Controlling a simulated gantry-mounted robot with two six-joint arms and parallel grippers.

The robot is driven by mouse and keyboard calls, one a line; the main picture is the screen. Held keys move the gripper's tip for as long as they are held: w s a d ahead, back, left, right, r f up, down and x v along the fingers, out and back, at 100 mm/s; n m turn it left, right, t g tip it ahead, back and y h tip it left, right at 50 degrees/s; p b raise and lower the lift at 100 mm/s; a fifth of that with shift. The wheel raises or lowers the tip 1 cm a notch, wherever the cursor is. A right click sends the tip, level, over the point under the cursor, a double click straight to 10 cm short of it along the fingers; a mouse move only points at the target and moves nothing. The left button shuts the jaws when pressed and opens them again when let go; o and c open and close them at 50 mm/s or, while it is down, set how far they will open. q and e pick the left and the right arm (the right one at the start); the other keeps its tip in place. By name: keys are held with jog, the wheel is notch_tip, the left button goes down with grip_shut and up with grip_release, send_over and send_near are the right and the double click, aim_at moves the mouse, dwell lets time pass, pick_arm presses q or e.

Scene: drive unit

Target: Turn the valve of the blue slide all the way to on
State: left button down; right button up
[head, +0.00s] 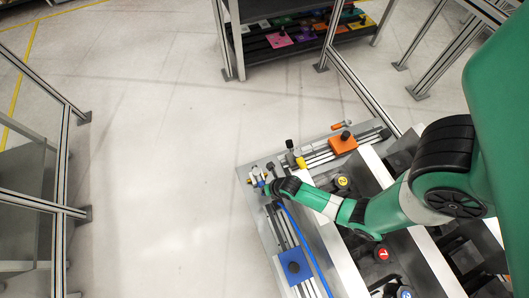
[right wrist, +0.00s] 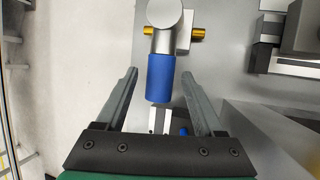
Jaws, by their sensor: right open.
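The blue slide (head: 295,265) sits on a rail at the lower middle of the head view, with a blue hose beside it. Its valve (head: 254,172) is at the upper left end of that unit, partly covered by my right gripper (head: 265,185). In the right wrist view the valve has a grey round body, brass fittings and a blue handle (right wrist: 160,78) pointing toward my gripper. My right gripper (right wrist: 160,73) is open, with one finger on each side of the blue handle and visible gaps between. My left gripper is not in view.
An orange slide (head: 343,142) with a yellow-handled valve (head: 296,157) is just beyond. Numbered yellow (head: 342,181) and red (head: 382,254) knobs lie under and beside my arm. A shelf (head: 300,42) stands at the back.

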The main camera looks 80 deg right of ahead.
grip_shut()
dwell(1.3)
